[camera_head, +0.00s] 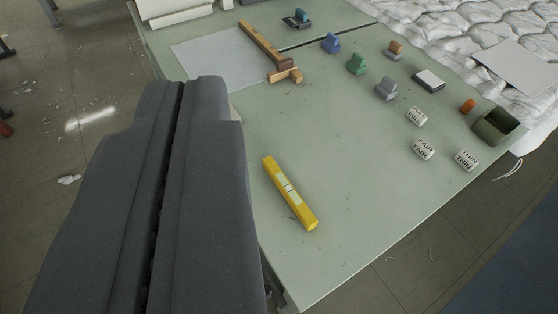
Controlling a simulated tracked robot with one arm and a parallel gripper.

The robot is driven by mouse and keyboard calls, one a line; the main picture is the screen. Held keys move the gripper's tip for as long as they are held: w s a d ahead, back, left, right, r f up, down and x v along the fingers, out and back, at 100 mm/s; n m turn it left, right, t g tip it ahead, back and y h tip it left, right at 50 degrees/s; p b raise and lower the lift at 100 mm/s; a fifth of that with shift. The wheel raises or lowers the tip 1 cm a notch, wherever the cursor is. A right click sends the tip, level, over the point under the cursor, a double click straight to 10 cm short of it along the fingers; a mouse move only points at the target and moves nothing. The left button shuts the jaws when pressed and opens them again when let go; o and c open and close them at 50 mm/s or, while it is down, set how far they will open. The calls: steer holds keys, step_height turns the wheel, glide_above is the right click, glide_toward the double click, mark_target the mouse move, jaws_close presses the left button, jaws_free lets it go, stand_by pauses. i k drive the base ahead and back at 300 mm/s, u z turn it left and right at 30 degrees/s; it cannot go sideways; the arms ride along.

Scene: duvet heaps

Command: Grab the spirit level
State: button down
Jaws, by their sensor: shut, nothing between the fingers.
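The spirit level (290,194) is a short yellow bar with a pale window strip at its middle. It lies flat on the pale green table, slanting from upper left to lower right, near the table's front left edge. My gripper (196,84) is the large dark grey pair of fingers at the left. The fingers are shut together with a thin dark seam between them and nothing held. The gripper is left of the level in the picture and apart from it. It hides part of the table's left edge.
A wooden square (266,48) lies on a grey sheet (215,60) at the back. Several coloured knobbed pieces, labelled blocks (423,149) and a green open box (496,126) stand to the right. White quilted duvet (450,40) lies beyond. The table (345,262) around the level is clear.

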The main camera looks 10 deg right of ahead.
mark_target(300, 208)
steer(key=z, duration=0.45)
steer(key=k, duration=0.9)
steer(key=u, duration=1.8)
steer(key=k, duration=0.1)
steer(key=z, duration=2.55)
steer(key=i, duration=1.35)
steer(key=u, duration=0.8)
